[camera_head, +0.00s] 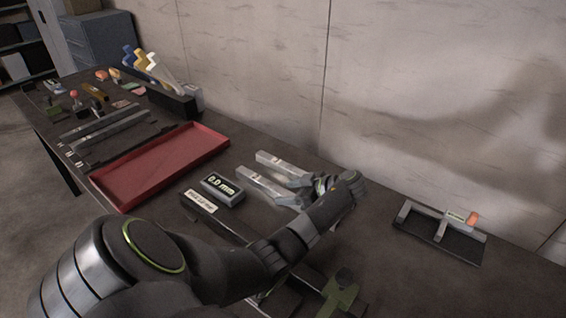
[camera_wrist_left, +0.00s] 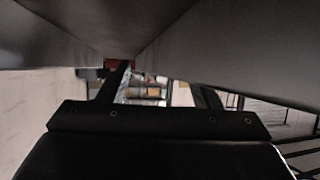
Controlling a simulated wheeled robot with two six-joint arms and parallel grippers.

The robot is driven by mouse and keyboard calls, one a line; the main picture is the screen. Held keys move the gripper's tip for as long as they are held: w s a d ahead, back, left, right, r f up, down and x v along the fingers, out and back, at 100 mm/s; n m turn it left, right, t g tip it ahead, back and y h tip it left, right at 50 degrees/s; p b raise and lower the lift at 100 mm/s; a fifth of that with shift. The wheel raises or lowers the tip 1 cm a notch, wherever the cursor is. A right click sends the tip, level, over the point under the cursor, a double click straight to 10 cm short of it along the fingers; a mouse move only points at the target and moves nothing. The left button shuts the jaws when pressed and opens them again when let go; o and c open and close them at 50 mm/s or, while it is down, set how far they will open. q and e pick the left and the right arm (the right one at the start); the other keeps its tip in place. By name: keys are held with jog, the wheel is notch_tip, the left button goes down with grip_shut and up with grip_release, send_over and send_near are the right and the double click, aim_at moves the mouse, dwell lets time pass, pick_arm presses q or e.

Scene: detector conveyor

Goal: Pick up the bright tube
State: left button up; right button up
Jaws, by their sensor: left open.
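A small pale piece with an orange end (camera_head: 472,218) sits on a black stand with grey brackets (camera_head: 440,243) at the right of the head view. I cannot tell for sure that it is the bright tube. My left gripper (camera_head: 248,164) is open and empty, its two grey fingers pointing left, beside the display box. It is well to the left of the stand. In the left wrist view the grey fingers fill the top. A small blurred silver and orange object (camera_wrist_left: 148,92) shows far beyond. My right gripper is not in view.
A display box reading 0.0 mm (camera_head: 222,188) stands near the left fingertips. A red tray (camera_head: 120,197) lies further left, with grey bars and several small parts beyond. A wall runs behind the table. The tabletop between my wrist and the stand looks clear.

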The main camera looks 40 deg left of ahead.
pick_arm(q)
jog(key=shift+s+a+f, duration=0.1)
jog(key=shift+a+f, duration=0.05)
jog(key=shift+a, duration=0.3)
jog(key=shift+d, duration=0.1)
grip_shut()
jog(key=shift+r, duration=0.2)
